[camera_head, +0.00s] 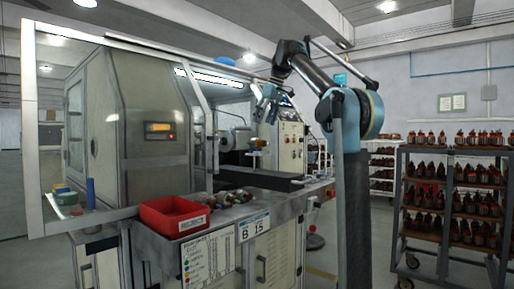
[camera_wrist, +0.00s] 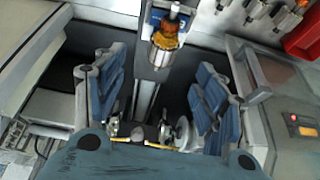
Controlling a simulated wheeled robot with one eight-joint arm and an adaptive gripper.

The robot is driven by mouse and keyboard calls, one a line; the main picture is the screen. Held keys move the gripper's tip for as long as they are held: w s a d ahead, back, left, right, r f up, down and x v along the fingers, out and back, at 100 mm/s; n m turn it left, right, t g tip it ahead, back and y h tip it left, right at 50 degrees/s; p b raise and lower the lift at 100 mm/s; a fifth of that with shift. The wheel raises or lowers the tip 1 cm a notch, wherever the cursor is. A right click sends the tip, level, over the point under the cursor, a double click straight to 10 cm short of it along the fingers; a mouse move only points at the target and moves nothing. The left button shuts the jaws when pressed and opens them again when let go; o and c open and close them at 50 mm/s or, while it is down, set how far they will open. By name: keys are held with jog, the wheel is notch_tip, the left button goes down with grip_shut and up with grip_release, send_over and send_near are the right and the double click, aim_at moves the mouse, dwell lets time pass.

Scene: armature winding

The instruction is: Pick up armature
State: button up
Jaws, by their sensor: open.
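In the wrist view, a copper-wound armature (camera_wrist: 167,38) with an orange-red tip sits in a holder on the winding machine (camera_wrist: 147,95). It is ahead of my blue gripper (camera_wrist: 156,88), roughly in line with the gap between the fingers. The fingers are spread wide, with nothing between their tips. In the head view, my gripper (camera_head: 268,105) points down above the machine's work area. A small orange-brown armature (camera_head: 258,145) shows below it, apart from the fingers.
Several other armatures (camera_head: 232,198) lie on the metal counter (camera_head: 215,223) beside a red bin (camera_head: 172,217). The machine's cabinet (camera_head: 140,110) stands left of my arm. A dark rack (camera_head: 450,184) with several armatures stands at right. Open floor lies between them.

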aim_at(258, 141)
jog(key=x, duration=0.5)
jog(key=shift+f, duration=0.2)
jog(key=shift+s+x, duration=0.2)
jog(key=shift+x, duration=2.55)
jog(key=c, duration=1.4)
